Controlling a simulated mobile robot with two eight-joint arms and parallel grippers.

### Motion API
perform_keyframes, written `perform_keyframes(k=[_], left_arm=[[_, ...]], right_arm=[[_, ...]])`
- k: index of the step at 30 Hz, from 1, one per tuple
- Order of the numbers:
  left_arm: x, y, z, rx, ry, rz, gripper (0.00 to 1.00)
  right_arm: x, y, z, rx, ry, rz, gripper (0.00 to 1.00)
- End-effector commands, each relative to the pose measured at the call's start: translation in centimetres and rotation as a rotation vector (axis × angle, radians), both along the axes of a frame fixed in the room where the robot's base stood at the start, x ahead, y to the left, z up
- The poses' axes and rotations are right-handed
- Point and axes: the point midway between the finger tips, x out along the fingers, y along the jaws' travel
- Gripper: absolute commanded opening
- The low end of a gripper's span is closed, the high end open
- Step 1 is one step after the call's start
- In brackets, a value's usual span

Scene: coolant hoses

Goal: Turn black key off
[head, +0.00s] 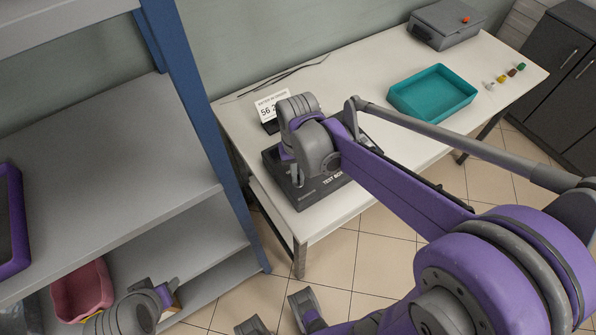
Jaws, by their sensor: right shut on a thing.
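The dark grey test box (314,189) sits on the white table's near left part, with its label facing me. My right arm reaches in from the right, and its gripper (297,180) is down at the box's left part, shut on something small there. The black key itself does not show; the gripper and wrist cover that part of the box. Part of my left arm shows at the lower left, with its gripper (156,291) small and partly hidden, so its opening is unclear.
A sign with digits (268,105) stands behind the box. A teal tray (432,93), a grey case (447,24) and several small coloured pieces lie farther right on the table (340,80). A grey shelf with a blue post (190,100) stands close on the left.

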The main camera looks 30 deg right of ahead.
Motion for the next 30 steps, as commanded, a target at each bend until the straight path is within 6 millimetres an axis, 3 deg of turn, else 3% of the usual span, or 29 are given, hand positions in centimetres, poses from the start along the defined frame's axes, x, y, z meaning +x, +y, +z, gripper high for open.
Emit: perform_keyframes(k=[13,30], left_arm=[[0.04,0.0,0.27,0.0,-0.001,0.0,0.5],[0.05,0.0,0.32,0.0,-0.001,0.0,0.5]], right_arm=[[0.03,-0.01,0.04,0.0,0.0,0.296,0.0],[0.03,-0.01,0.03,0.0,0.0,0.376,0.0]])
